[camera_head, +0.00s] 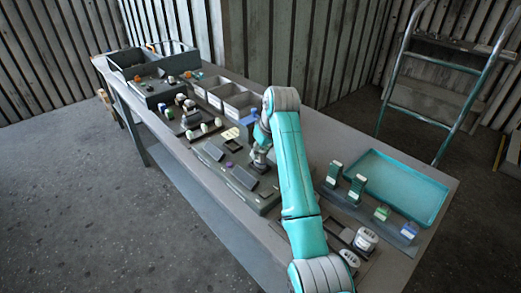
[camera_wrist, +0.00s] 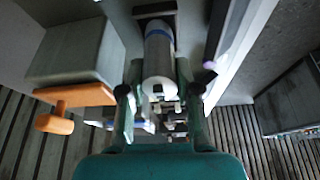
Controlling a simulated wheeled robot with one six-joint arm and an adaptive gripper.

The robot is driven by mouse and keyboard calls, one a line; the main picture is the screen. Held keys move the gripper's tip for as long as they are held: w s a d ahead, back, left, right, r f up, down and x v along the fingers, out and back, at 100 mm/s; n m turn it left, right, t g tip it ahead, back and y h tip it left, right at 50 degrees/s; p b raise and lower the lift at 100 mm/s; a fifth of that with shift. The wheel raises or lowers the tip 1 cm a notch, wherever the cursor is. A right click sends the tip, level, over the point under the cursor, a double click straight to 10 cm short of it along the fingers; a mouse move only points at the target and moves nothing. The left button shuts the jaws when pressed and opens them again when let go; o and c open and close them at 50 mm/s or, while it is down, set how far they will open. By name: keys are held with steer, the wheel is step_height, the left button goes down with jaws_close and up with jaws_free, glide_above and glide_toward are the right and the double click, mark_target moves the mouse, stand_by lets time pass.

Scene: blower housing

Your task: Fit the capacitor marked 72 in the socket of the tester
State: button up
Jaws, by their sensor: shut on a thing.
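My gripper (camera_wrist: 159,90) is shut on a pale cylindrical capacitor (camera_wrist: 158,62) with a blue band, seen between the fingers in the wrist view. No number can be read on it. In the head view my gripper (camera_head: 262,155) is low over the dark tester (camera_head: 262,199), partly hidden by my arm. The tester has sloped panels and a purple knob (camera_head: 229,164). The socket cannot be made out, and I cannot tell whether the capacitor touches it.
A teal tray (camera_head: 440,212) lies at the table's right end. A rack with green and blue-topped parts (camera_head: 357,187) stands before it, with white parts (camera_head: 366,240) nearby. Grey bins (camera_head: 242,104) and a box (camera_head: 127,58) stand farther back. A ladder (camera_head: 398,66) stands behind the table.

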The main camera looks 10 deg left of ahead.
steer(key=shift+f, duration=0.7)
steer(key=o, duration=1)
steer(key=shift+o, duration=0.2)
steer(key=shift+r, duration=0.1)
steer(key=v, duration=0.7)
steer(key=shift+d+r, duration=0.1)
steer(key=shift+r, duration=0.05)
steer(key=shift+s, duration=0.1)
